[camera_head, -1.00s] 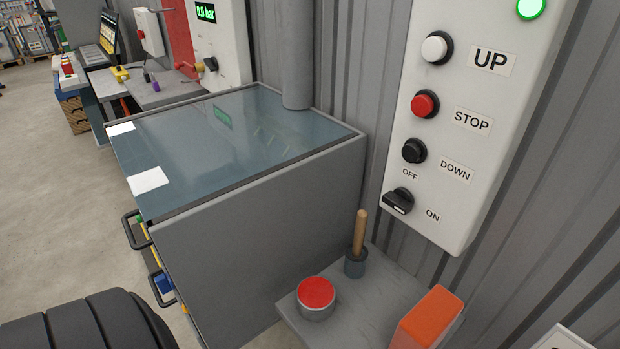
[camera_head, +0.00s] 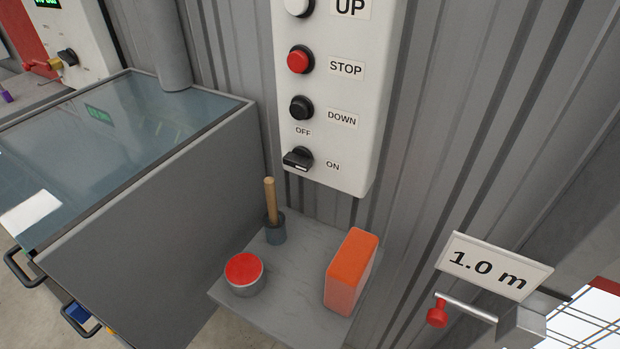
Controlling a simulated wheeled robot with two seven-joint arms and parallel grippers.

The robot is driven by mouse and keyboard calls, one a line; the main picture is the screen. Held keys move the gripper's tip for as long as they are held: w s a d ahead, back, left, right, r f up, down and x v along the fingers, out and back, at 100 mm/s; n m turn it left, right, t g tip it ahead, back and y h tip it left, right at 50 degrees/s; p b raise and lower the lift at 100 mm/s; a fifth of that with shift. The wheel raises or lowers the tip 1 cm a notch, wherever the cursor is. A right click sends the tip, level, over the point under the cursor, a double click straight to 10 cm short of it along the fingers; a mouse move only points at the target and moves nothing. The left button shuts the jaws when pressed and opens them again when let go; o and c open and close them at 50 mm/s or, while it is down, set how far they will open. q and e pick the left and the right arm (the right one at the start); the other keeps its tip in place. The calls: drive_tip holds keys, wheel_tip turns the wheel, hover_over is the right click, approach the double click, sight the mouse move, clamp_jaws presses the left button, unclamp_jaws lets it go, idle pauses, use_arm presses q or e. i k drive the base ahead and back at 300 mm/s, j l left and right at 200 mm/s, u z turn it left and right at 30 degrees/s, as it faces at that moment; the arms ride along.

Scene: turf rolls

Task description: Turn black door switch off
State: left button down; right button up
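The black door switch (camera_head: 297,159) is a rotary knob low on a white control panel (camera_head: 352,165) fixed to the corrugated wall. Its white mark points right, toward the ON label (camera_head: 333,166). The OFF label (camera_head: 303,132) is just above the knob. Above it on the panel are a black DOWN button (camera_head: 301,108), a red STOP button (camera_head: 300,59) and a white UP button (camera_head: 299,6), cut by the top edge. Neither of my grippers is in view.
Below the panel, a grey shelf (camera_head: 285,313) holds a red-topped tin (camera_head: 244,274), a wooden-handled tool (camera_head: 271,202) in a dark cup, and an orange block (camera_head: 350,270). A glass-topped cabinet (camera_head: 200,215) stands left. A "1.0 m" sign (camera_head: 493,264) and a red-knobbed lever (camera_head: 437,314) are at right.

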sight(301, 158)
drive_tip(key=k+j, duration=0.1)
drive_tip(key=j, duration=0.5)
drive_tip(key=k+j, duration=0.1)
drive_tip(key=j, duration=0.5)
drive_tip(key=k+j+u, duration=0.1)
drive_tip(key=j, duration=0.5)
drive_tip(key=i+l, duration=0.35)
drive_tip(key=i, duration=0.05)
